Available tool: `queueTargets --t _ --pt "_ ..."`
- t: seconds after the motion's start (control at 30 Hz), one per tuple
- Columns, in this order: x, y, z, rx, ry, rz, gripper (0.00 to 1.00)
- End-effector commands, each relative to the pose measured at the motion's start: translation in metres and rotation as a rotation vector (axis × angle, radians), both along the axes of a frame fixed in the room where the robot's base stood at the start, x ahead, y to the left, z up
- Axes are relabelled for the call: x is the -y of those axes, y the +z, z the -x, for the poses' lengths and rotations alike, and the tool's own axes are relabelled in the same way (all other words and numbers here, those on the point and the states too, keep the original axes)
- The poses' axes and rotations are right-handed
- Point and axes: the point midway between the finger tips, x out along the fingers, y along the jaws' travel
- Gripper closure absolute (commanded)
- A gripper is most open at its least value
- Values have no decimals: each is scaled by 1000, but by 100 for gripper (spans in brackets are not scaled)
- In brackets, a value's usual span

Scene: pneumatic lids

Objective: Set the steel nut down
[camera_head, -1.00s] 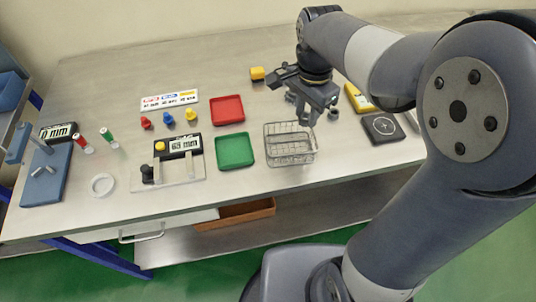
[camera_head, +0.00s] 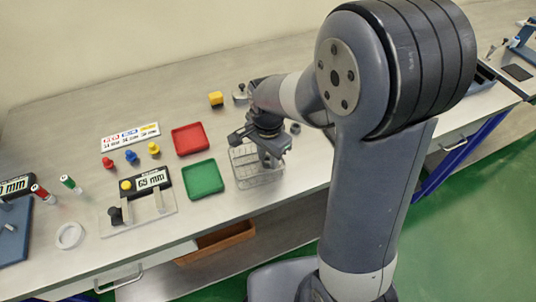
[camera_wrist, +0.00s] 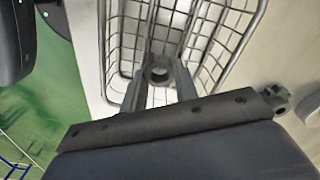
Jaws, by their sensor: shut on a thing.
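My gripper (camera_head: 268,162) is over the wire basket (camera_head: 248,181), pointing down. In the wrist view the two fingers (camera_wrist: 158,74) are shut on the steel nut (camera_wrist: 158,72), a small grey ring held at the fingertips. The basket's wire mesh (camera_wrist: 127,42) lies below and around the fingertips in that view. I cannot tell how far the nut is above the basket floor. In the head view the nut is hidden by my gripper.
A green tray (camera_head: 203,179) and a red tray (camera_head: 189,139) stand just left of the basket. A small grey piece (camera_head: 295,128) lies to its right. A gauge with a display (camera_head: 153,181) stands further left.

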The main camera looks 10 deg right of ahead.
Motion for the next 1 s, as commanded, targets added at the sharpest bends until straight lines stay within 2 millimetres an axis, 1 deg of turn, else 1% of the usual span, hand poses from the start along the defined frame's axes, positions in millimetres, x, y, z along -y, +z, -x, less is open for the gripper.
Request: queueTargets --t 0.1,0.13,0.2,0.43,0.57,0.67,0.9,1.0 --pt "0 -5 0 0 0 0 95" --pt "0 -3 0 0 0 0 69" --pt "0 -3 0 0 0 0 63" --pt "0 -2 0 0 0 0 62" --pt "0 4 -1 2 0 -1 62" --pt "0 20 -2 6 0 -2 62" --pt "0 73 -1 7 0 -2 62" --pt "0 92 -1 6 0 -1 62"
